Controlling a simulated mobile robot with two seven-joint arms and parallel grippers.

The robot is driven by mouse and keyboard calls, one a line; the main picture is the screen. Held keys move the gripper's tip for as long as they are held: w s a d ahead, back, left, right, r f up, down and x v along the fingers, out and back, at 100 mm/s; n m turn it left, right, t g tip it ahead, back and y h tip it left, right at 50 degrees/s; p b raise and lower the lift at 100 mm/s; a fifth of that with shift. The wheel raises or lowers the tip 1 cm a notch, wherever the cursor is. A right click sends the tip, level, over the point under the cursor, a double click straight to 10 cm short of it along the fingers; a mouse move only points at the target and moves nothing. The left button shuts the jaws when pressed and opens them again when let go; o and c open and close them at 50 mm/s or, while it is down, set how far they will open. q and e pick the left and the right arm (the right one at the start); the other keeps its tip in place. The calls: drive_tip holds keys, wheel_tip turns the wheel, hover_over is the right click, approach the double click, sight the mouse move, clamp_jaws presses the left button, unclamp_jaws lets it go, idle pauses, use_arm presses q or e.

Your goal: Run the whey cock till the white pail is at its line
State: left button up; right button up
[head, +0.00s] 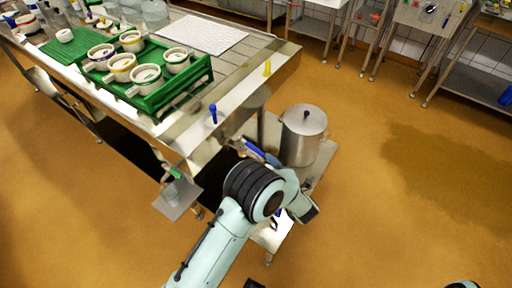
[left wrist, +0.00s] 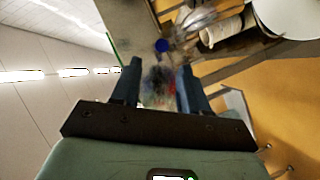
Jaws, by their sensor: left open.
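My left gripper (head: 262,153) reaches the front corner of the steel table, beside the lidded steel pot. In the left wrist view its two dark blue fingers (left wrist: 158,88) are apart, with nothing clearly held between them. A tap with a green handle (head: 175,173) sits at the table's near edge, left of my arm. A small greyish vessel (head: 172,194) stands under it on a steel shelf. I cannot make out a white pail or its line in the head view.
The steel pot (head: 303,135) stands close right of my gripper. A blue peg (head: 212,113) and a yellow peg (head: 267,68) stand on the table (head: 245,95). A green rack (head: 165,100) holds several white moulds. The tan floor (head: 400,200) at right is clear.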

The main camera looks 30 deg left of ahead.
sight(259, 154)
use_arm(q)
drive_tip(key=x, duration=0.9)
drive_tip(key=shift+w+a+f, duration=0.1)
drive_tip(key=shift+w+a, duration=0.05)
drive_tip(key=shift+w, duration=0.15)
clamp_jaws()
